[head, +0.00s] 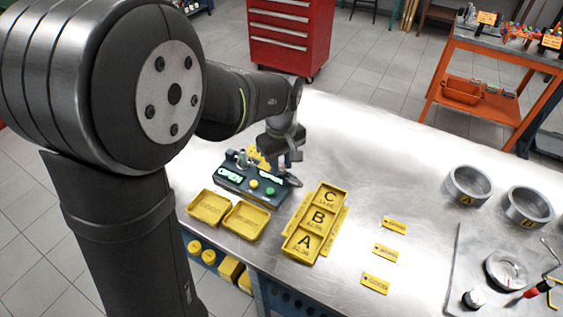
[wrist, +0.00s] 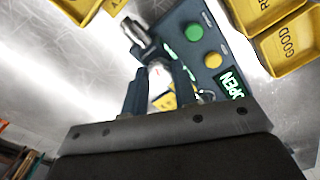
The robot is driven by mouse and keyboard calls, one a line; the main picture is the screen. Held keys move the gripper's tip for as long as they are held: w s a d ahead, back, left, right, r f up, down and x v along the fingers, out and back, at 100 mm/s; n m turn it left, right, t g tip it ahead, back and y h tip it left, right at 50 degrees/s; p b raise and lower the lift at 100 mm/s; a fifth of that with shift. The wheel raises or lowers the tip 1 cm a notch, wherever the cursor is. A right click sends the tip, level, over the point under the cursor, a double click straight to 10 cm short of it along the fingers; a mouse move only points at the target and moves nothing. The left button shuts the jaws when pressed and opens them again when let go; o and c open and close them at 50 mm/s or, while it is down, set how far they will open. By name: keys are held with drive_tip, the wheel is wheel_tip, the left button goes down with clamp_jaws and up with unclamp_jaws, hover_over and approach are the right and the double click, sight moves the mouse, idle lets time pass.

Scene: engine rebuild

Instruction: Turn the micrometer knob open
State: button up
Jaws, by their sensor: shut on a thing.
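The micrometer station is a dark blue box (head: 236,187) with lit OPEN signs, a yellow button (head: 254,184) and a green button (head: 270,191). In the wrist view, the green button (wrist: 193,32) and yellow button (wrist: 213,60) lie right of my fingers. My gripper (head: 287,168) is down at the back right of the station. In the wrist view my gripper (wrist: 160,80) has its two dark fingers either side of a small pale part, apparently the micrometer knob, mostly hidden. A bare metal cylinder (wrist: 133,32) shows just beyond the left finger.
Yellow trays (head: 210,207) stand in front of the station, and a yellow A-B-C tray (head: 316,222) stands right of it. Yellow tags (head: 385,252) and metal rings (head: 467,186) lie farther right. The metal bench is clear behind the rings.

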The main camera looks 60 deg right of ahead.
sight(281, 166)
drive_tip(key=m, duration=0.4)
drive_tip(key=shift+m, duration=0.4)
drive_tip(key=m, duration=1)
drive_tip(key=shift+m, duration=0.4)
drive_tip(key=shift+w+m, duration=0.1)
drive_tip(key=shift+m, duration=2.4)
drive_tip(key=o, duration=1)
wheel_tip(281, 166, up, 18)
drive_tip(key=shift+f, duration=0.25)
drive_tip(key=shift+f, duration=0.15)
